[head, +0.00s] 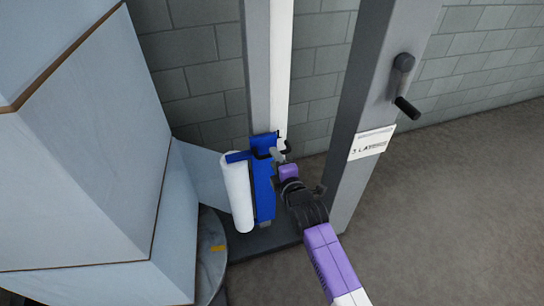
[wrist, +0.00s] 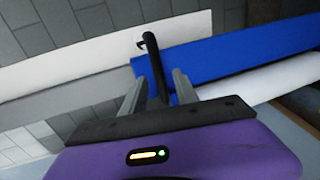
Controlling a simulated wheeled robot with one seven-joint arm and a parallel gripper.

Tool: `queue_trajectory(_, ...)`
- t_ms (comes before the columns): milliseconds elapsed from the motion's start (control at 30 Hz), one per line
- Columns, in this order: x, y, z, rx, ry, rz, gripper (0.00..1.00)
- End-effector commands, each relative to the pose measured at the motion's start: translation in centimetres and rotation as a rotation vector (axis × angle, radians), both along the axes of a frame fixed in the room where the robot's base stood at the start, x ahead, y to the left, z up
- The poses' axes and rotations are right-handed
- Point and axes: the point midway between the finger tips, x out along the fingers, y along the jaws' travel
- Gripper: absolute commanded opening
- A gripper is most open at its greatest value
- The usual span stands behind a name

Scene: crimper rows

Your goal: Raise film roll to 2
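The white film roll (head: 238,190) stands nearly upright low on the grey mast (head: 258,60), beside a blue carriage (head: 264,190). The carriage also shows in the wrist view (wrist: 230,52), with the white roll (wrist: 260,82) along its lower side. A white strip (head: 281,70) runs up the mast; I can read no numbers on it. A black handle (wrist: 152,65) sticks out by the carriage. My gripper (wrist: 160,78) has its two grey fingers apart, with the handle between them in the wrist view. Gaps show beside the handle; I cannot tell if a finger touches it.
A pale wrapped load (head: 85,150) fills the left, with a film sheet (head: 197,172) running to the roll. A grey post (head: 380,90) with a black crank (head: 403,85) and white label (head: 372,143) stands at right. Floor (head: 450,200) is clear on the right.

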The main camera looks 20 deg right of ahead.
Motion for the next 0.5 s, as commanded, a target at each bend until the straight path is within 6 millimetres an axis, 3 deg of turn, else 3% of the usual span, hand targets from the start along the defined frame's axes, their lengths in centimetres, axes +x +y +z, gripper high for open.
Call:
queue_trajectory(200,2.5,-0.1,-0.6,0.001,0.000,-0.001,0.36)
queue_trajectory(500,3.1,0.0,-0.6,0.001,0.000,-0.001,0.36)
